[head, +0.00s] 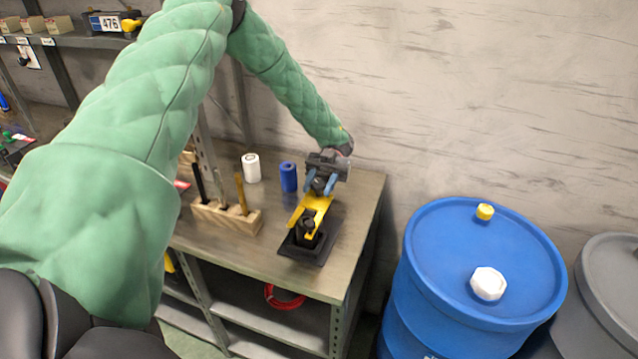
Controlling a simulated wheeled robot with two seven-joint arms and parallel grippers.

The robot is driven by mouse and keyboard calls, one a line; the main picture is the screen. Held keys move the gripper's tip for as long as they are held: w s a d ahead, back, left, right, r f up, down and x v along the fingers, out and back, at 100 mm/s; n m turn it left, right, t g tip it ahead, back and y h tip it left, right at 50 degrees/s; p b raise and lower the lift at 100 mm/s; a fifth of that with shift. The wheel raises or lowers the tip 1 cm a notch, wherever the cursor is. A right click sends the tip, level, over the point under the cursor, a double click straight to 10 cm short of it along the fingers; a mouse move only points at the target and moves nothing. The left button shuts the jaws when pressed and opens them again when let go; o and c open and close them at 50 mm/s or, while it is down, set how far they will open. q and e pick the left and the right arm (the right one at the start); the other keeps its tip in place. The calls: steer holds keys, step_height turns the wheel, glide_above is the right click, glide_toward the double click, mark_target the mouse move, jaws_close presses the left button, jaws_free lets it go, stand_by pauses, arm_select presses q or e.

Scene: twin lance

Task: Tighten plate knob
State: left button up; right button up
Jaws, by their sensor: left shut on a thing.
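A black plate (322,250) lies on the workbench near its right end. A small black knob (306,224) stands up from it. A yellow forked piece (316,204) sits over the plate, and its forked end reaches around the knob area. My left gripper (322,184), with blue fingers, is above the far end of the yellow piece and shut on its dark upper part. The fingers and wrist hide the exact grip. My right gripper is not in view.
A wooden block (226,217) with upright tools stands left of the plate. A white roll (251,167) and a blue roll (288,176) stand behind. A blue drum (480,260) is right of the workbench (358,215). A red coil (284,298) lies on the lower shelf.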

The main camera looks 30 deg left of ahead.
arm_select(q)
steer(key=shift+w+r, duration=0.1)
steer(key=shift+r, duration=0.1)
steer(key=o, duration=1)
steer(key=shift+r, duration=0.1)
